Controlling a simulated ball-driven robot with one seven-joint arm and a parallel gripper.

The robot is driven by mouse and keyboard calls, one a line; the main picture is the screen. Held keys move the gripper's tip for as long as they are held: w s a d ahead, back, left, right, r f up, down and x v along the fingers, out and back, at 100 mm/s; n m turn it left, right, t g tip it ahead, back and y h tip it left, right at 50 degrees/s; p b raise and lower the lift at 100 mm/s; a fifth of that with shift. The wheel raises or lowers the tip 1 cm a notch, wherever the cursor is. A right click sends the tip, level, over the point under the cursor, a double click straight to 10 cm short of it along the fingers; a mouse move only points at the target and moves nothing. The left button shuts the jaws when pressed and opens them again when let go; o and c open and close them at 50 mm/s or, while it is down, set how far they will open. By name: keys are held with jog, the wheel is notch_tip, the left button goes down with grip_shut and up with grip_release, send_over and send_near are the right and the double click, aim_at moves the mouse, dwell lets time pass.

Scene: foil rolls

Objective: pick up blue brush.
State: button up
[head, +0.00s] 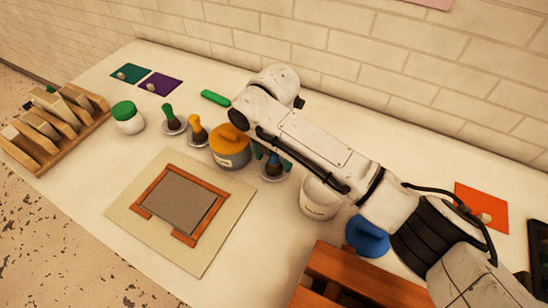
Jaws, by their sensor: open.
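The blue brush (273,166) stands bristles-down, or nearly so, in a small clear holder on the white table, just right of the orange-lidded jar. Its upper part is hidden by my arm. My gripper (272,158) is mostly hidden under my forearm. What seem to be its two dark teal fingertips show on either side of the blue brush, apart from each other. I cannot tell whether they touch it. A green brush (170,116) and a yellow brush (197,131) stand in similar holders to the left.
The orange-lidded jar (230,148) stands close on the left, and a white jar (318,199) on the right. A blue lid-like object (367,237) lies further right. A framed grey panel (180,202) lies in front. A wooden rack (45,150) is far left.

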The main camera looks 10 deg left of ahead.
jog(key=shift+f, duration=0.55)
jog(key=c, duration=1.2)
jog(key=shift+o, duration=0.2)
jog(key=shift+r, duration=0.45)
notch_tip(320, 180, up, 2)
jog(key=shift+r+b, duration=0.1)
jog(key=shift+b, duration=0.55)
jog(key=s+d+r+p, duration=0.1)
jog(key=s+d+r, duration=0.1)
jog(key=s+r, duration=0.8)
jog(key=s, duration=0.3)
jog(key=shift+s+d, duration=0.4)
